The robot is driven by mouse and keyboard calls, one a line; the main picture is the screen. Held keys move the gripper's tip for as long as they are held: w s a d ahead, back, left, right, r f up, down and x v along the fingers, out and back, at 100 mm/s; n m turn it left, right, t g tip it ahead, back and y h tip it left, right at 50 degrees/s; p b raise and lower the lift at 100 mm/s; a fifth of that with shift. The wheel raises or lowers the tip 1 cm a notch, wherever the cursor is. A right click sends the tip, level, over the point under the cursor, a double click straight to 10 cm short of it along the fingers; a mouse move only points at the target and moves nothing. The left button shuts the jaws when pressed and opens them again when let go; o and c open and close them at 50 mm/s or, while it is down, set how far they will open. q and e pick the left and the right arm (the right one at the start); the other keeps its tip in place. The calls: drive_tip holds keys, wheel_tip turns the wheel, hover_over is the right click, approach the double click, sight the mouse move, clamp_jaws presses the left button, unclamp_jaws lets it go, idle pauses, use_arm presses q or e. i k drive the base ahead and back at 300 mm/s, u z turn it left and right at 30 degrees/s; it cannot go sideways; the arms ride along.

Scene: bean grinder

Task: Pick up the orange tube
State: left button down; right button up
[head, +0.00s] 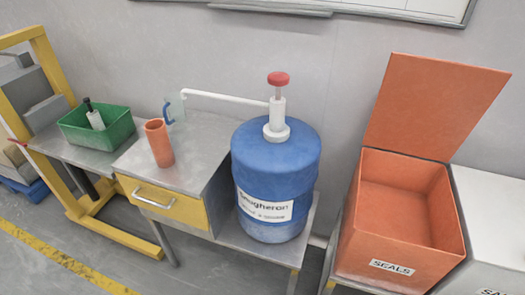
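The orange tube (159,144) stands upright on the grey metal top of a small drawer table, near its middle. It looks open at the top, and nothing touches it. A clear cup with a blue handle (171,110) is just behind it to the right, under the end of a white spout. Neither of my grippers shows in the head view.
A blue drum (274,165) with a red-topped pump (278,103) stands right of the table. A green bin (97,128) holding a bottle is at left. An open orange box (399,205) labelled SEALS is at right. The table top around the tube is mostly clear.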

sight(161, 145)
drive_tip(key=u, duration=0.55)
drive_tip(key=k, duration=0.65)
drive_tip(key=u, duration=0.95)
drive_tip(key=i, duration=1.25)
drive_tip(key=z, duration=0.15)
